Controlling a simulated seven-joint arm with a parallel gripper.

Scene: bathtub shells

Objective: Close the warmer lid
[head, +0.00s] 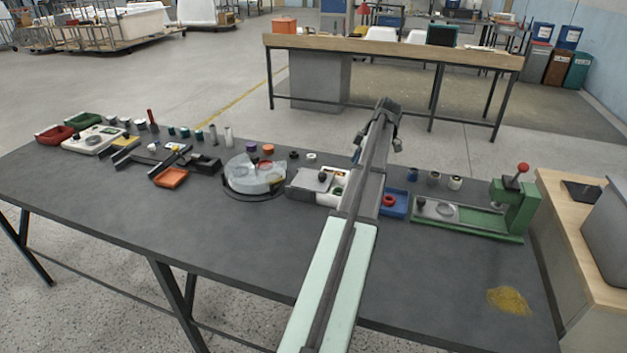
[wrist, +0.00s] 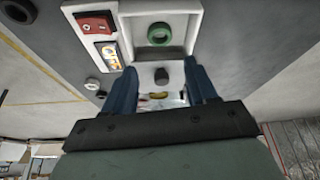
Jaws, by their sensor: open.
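The warmer (head: 337,176) is a white box in the middle of the bench, partly hidden by my arm in the head view. In the wrist view its white housing (wrist: 193,22) has a red switch, a small display and an uncovered well holding a green ring (wrist: 160,34). The grey lid (head: 308,181) with a black knob (wrist: 163,77) sits slid aside, to the left of the well in the head view. My gripper (wrist: 163,86) is open, its blue fingers on either side of the knob in the picture. Contact cannot be told. The head view does not clearly show its fingers.
A round clear-covered dish (head: 254,178) stands left of the warmer. A blue tray (head: 398,206) with a red ring and a green press (head: 512,212) stand to the right. Several small cylinders line the back. The bench front (head: 230,245) is mostly clear.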

